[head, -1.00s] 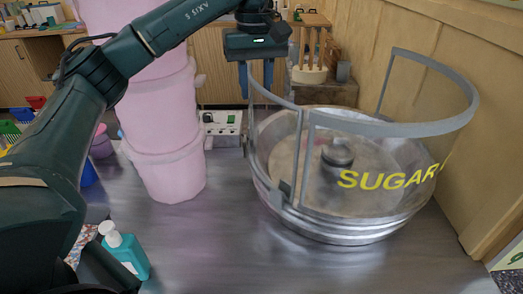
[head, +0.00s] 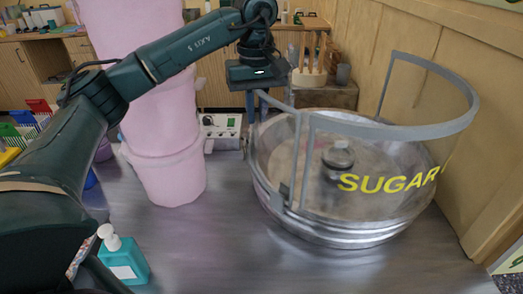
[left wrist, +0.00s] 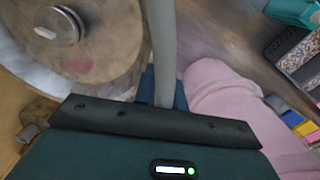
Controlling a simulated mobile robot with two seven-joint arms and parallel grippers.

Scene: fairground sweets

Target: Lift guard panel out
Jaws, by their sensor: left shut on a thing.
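The guard panel (head: 278,103) is a narrow clear curved sheet with a grey frame, at the left side of the metal bowl in the head view. Its grey rim also shows in the left wrist view (left wrist: 161,45). My left gripper (head: 257,112) points down and is shut on the rim at the panel's far left. The blue fingers (left wrist: 162,88) sit around the rim. The panel stands roughly upright next to the fixed guard (head: 400,131), which bears yellow SUGAR lettering. Part of the panel's far edge is hard to make out. My right gripper is not in view.
The bowl (head: 330,232) has a metal knob (head: 338,157) at its centre. Pink tubs (head: 168,175) stand close on the left, with a control box (head: 220,131) behind. A wooden rack (head: 310,75) stands behind, and a teal pump bottle (head: 124,262) at front left.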

